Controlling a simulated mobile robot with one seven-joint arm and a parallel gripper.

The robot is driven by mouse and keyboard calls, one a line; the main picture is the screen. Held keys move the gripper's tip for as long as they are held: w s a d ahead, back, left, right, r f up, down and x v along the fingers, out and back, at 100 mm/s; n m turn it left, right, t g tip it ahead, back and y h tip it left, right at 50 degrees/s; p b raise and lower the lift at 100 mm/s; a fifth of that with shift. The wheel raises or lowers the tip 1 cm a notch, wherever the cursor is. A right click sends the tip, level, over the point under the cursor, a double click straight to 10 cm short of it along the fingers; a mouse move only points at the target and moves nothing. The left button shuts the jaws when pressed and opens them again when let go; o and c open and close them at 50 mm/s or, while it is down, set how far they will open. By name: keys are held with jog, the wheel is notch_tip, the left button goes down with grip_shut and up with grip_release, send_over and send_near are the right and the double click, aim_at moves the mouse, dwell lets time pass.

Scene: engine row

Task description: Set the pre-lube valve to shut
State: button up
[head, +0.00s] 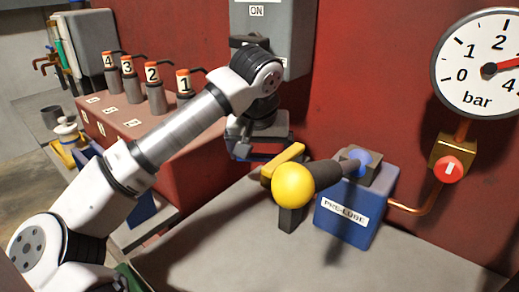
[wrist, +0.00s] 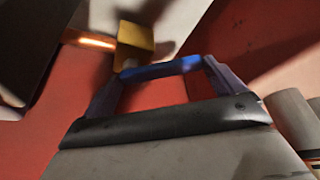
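The pre-lube valve is a blue box (head: 348,215) with a white PRE-LUBE label, on the grey bench in the head view. Its dark lever (head: 335,172) runs from a blue hub (head: 358,160) leftward to a large yellow ball knob (head: 293,186). My gripper (head: 262,158) is up and left of the knob, apart from the lever. In the wrist view, its two purple fingers (wrist: 161,69) stand apart at their bases with red showing between. A blue bar spans their tips; I cannot tell whether it is joined pads. I cannot make out the lever in the wrist view.
A yellow bar (head: 284,157) and a dark post (head: 290,219) stand by the knob. A bar gauge (head: 478,72) and red button (head: 449,169) are at right. Numbered orange-topped cylinders (head: 184,82) line the red engine. The bench front (head: 230,255) is clear.

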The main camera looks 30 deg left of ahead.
jog(key=c, duration=0.4)
jog(key=shift+w+a+m, duration=0.15)
jog(key=shift+w+m, duration=0.05)
jog(key=shift+m, duration=0.5)
jog(key=o, duration=1.1)
jog(key=shift+c, duration=0.2)
jog(key=v, duration=0.7)
jog(key=shift+s+r, duration=0.15)
jog(key=shift+r, duration=0.1)
jog(key=shift+a, duration=0.1)
jog(key=shift+c, duration=0.3)
